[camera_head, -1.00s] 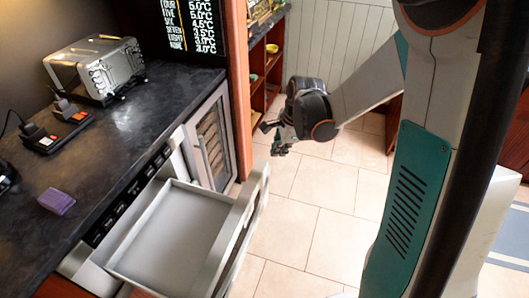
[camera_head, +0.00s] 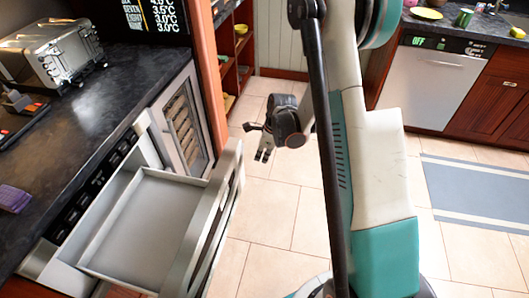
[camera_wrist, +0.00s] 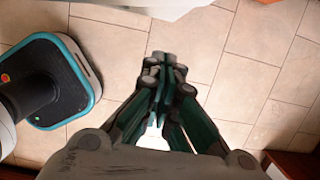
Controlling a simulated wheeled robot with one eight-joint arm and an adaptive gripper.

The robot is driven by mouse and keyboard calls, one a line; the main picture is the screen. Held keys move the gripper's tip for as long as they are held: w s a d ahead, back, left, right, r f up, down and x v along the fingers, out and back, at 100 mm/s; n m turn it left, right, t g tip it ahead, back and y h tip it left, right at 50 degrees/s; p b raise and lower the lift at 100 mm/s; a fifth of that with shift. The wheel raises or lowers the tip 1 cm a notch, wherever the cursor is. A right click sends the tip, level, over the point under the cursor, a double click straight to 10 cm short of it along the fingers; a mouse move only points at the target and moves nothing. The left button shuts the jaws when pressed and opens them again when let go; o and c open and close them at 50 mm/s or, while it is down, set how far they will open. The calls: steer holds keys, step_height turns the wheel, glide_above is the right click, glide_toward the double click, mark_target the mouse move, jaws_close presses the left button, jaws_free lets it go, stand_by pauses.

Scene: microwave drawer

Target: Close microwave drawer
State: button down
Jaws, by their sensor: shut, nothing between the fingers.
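The microwave drawer (camera_head: 150,222) is pulled out from under the dark counter on the left of the head view. It is a grey, empty, open-topped box, and its tall front panel (camera_head: 212,222) faces right. My gripper (camera_head: 263,156) is over the floor, beyond and to the right of the drawer front, apart from it and pointing down. In the wrist view my gripper (camera_wrist: 162,62) has its fingers together with nothing between them, over bare tiles. A pale edge shows at the top of the wrist view; I cannot tell what it is.
The counter (camera_head: 92,120) holds a toaster (camera_head: 55,55) and a purple sponge (camera_head: 14,199). A glass-fronted cabinet (camera_head: 182,122) adjoins the drawer. The tiled floor (camera_head: 262,220) right of the drawer is clear. A dishwasher (camera_head: 432,85) stands at the back right.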

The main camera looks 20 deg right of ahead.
steer(key=shift+w+a+f+b, duration=0.6)
steer(key=shift+w+a+f, duration=0.2)
steer(key=shift+a, duration=0.2)
steer(key=shift+w+a+f+b, duration=0.6)
steer(key=shift+w+a+f, duration=0.15)
steer(key=shift+a, duration=0.2)
